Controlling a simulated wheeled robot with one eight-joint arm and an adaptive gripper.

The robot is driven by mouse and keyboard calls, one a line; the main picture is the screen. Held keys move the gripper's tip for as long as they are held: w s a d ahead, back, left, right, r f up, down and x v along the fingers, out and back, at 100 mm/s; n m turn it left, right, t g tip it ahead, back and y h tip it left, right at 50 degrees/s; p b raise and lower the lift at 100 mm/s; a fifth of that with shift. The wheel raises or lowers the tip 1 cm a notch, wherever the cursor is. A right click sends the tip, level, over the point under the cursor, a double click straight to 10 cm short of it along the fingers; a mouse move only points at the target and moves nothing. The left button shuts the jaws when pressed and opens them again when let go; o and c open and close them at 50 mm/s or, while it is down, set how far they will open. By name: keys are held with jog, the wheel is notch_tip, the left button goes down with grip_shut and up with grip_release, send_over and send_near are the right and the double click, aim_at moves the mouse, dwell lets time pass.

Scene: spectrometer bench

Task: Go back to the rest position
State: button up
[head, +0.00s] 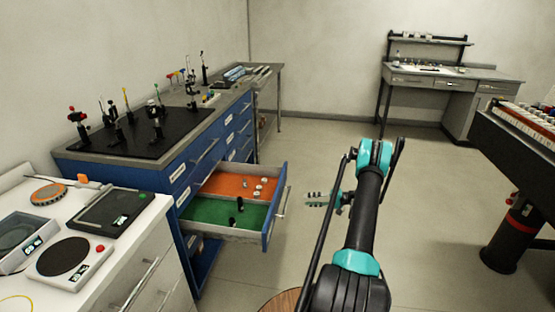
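My arm reaches up from the bottom of the head view in black and teal links. My gripper (319,198) shows small and dark at the arm's far end, just right of the open drawer and over bare floor. It looks clear of the drawer. Its fingers are too small to tell whether they are open or shut, and I make out no object in it.
A blue cabinet (178,172) has an open drawer (272,222) with orange and green sections holding small parts. A white bench (150,228) with instruments is at the left. A dark table (500,140) stands right, a grey desk (450,72) at the back. Floor between is clear.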

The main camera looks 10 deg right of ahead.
jog(key=s+a+r+g+h, duration=0.15)
jog(key=a+r+h, duration=0.25)
jog(key=a+r, duration=0.6)
jog(key=s+a+r+h, duration=0.3)
jog(key=s+a+r, duration=0.1)
jog(key=s+r, duration=0.6)
jog(key=s+n+h, duration=0.4)
jog(key=s+h, duration=0.3)
jog(key=s, duration=2.2)
jog(key=shift+h, duration=0.3)
